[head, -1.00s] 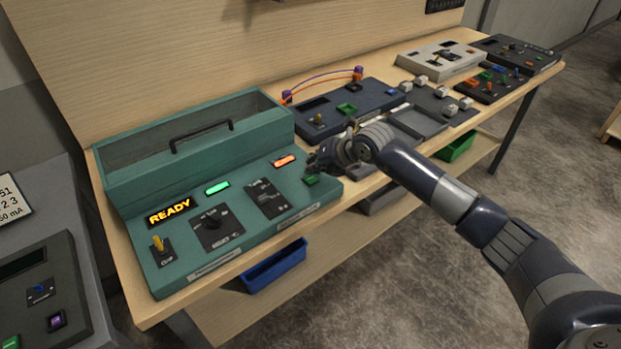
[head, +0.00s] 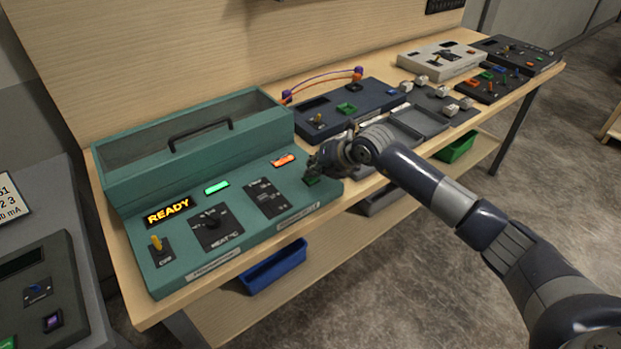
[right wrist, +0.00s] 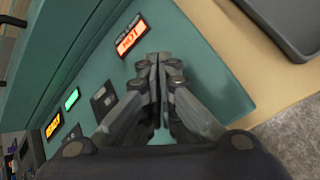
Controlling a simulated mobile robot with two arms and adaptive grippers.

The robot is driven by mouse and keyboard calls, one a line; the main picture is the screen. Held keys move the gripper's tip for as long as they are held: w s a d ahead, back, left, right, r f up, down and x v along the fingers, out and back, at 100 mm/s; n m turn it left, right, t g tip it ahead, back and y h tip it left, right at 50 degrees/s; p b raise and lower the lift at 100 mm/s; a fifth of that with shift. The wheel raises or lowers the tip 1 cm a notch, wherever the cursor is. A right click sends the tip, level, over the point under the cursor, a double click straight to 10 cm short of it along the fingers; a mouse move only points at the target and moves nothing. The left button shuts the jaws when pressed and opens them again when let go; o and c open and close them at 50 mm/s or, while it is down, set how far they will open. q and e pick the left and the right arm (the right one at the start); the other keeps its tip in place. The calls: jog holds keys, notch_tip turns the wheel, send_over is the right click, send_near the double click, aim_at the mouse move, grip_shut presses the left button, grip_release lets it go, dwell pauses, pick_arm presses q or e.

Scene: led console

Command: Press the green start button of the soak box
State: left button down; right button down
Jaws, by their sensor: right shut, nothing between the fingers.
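The soak box (head: 180,260) is a teal console with a lidded trough and handle at its back. Its panel has a READY display (head: 168,212), a lit green indicator (head: 217,187) and an orange display (head: 284,160). The green start button (head: 312,181) is at the panel's right end, partly covered by my right gripper (head: 311,172), which is shut and empty right above it. I cannot tell whether the fingertips touch it. In the right wrist view the shut fingers (right wrist: 160,62) point at the teal panel and hide the button. My left gripper is not in view.
A dark blue console (head: 370,101) with an orange-purple cable stands behind my right arm. Further consoles (head: 440,58) fill the far right of the bench. A grey console (head: 45,290) stands at the lower left. Blue (head: 275,268) and green bins (head: 456,147) sit on the lower shelf.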

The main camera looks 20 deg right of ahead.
jog(key=shift+f+b, duration=0.3)
jog(key=shift+f, duration=0.1)
dwell(0.5)
jog(key=shift+r+p, duration=0.5)
jog(key=shift+r, duration=0.4)
jog(key=shift+r+p, duration=1.55)
jog(key=shift+r, duration=1)
